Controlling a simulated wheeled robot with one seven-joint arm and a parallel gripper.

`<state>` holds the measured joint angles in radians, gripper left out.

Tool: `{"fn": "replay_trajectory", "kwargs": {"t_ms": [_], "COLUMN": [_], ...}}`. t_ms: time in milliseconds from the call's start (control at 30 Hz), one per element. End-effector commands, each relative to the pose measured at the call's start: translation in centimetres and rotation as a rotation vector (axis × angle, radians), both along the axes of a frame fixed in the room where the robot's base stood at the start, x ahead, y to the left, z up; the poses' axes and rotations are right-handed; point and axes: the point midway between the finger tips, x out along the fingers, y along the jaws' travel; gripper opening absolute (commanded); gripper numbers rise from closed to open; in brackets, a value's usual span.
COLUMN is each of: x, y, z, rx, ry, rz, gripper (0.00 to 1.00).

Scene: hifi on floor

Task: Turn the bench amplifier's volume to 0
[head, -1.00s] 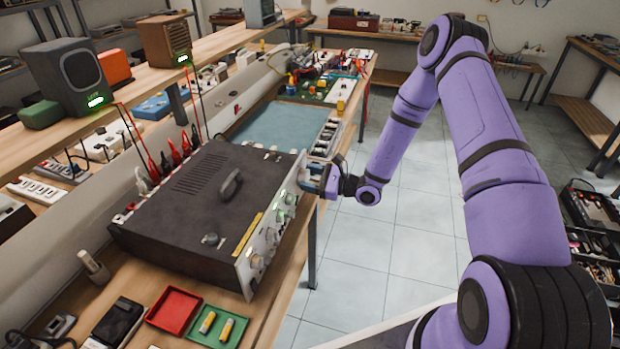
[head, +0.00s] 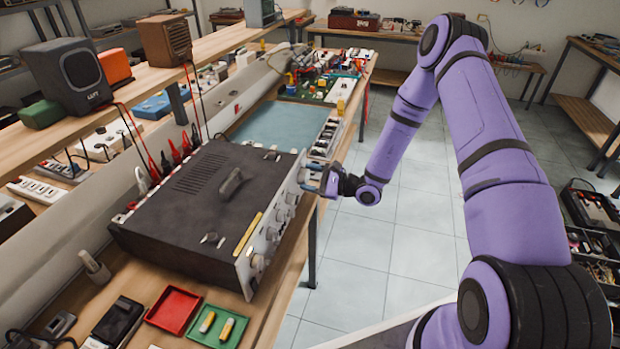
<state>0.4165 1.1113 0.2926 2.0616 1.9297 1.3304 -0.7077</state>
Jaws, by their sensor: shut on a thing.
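The bench amplifier (head: 195,215) is a dark box on the bench with its silver front panel (head: 262,245) facing right. Several round knobs (head: 272,234) line the panel. My gripper (head: 309,177) is at the far end of that panel and is shut on a knob there. The fingers hide most of that knob, so its pointer and setting cannot be read. No green lights show on the panel. The left speaker (head: 72,75) and the brown speaker (head: 166,42) stand on the shelf, both with dark lamps.
Red and black leads (head: 165,163) rise behind the amplifier. A red tray (head: 174,308) and a green tray (head: 205,343) with small batteries lie at the near bench end. A blue-green mat (head: 278,124) lies beyond the amplifier.

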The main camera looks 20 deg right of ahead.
Motion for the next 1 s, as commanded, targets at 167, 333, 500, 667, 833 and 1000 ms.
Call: {"fn": "replay_trajectory", "kwargs": {"t_ms": [167,333,500,667,833,1000], "x": [0.0,0.0,-0.2,-1.3,-3.2,-4.9], "y": [-0.1,-0.1,-0.3,-2.0,-4.6,-7.0], "z": [0.0,0.0,0.0,0.0,-0.1,0.0], "rx": [-0.001,-0.001,-0.001,-0.001,0.0,-0.001], "ry": [0.001,0.0,0.0,0.002,0.002,0.001], "rz": [-0.001,-0.001,-0.001,-0.004,-0.003,-0.003], "gripper": [0.82,0.82,0.82,0.82,0.82,0.82]}}
